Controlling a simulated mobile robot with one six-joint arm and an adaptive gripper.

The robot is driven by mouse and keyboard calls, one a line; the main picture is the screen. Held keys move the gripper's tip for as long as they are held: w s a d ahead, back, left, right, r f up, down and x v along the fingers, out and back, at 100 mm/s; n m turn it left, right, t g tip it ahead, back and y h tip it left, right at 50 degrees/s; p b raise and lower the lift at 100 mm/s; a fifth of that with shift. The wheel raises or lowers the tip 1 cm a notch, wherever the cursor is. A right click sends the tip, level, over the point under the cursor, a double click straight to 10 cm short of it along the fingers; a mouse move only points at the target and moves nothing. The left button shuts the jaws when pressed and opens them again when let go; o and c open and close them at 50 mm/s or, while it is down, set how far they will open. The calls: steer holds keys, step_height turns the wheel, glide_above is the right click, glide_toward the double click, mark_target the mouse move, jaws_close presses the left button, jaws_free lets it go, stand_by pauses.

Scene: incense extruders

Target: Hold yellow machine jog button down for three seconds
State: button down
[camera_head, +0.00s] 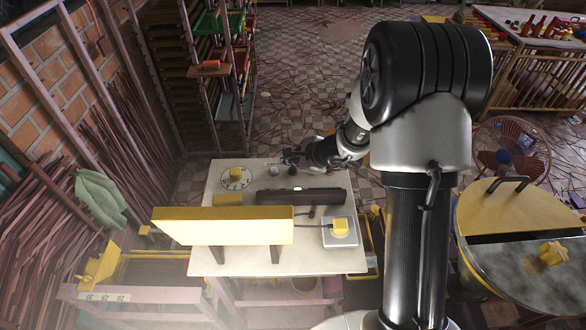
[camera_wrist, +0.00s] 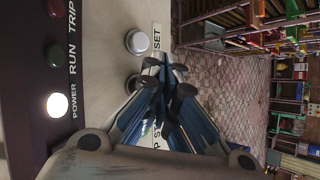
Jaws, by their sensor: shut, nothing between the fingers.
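The machine's cream control top (camera_head: 215,195) has a yellow body panel (camera_head: 225,226) along its near side. My gripper (camera_head: 292,156) is at the far edge of this top, close to a small pale round button (camera_head: 274,170). In the wrist view my gripper (camera_wrist: 168,72) is shut and empty, its fingertips over the panel edge. Printed labels are partly covered; I cannot read which button is jog, nor tell if a finger touches one.
A dark lamp bar (camera_head: 318,196) has a lit white POWER lamp (camera_wrist: 57,105); RUN (camera_wrist: 55,55) and TRIP lamps look unlit. A round yellow-sided vat (camera_head: 480,215) is at right.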

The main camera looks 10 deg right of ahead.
mark_target(292, 171)
steer(key=shift+f, duration=0.15)
stand_by(0.6)
steer(key=shift+f+b, duration=0.3)
steer(key=shift+b, duration=0.45)
steer(key=shift+f+b, duration=0.5)
steer(key=shift+b, duration=0.2)
stand_by(0.4)
stand_by(3.3)
steer(key=shift+r+p, duration=0.6)
steer(key=shift+r, duration=0.4)
step_height(292, 171, up, 5)
steer(key=p, duration=0.3)
steer(key=shift+f, duration=0.1)
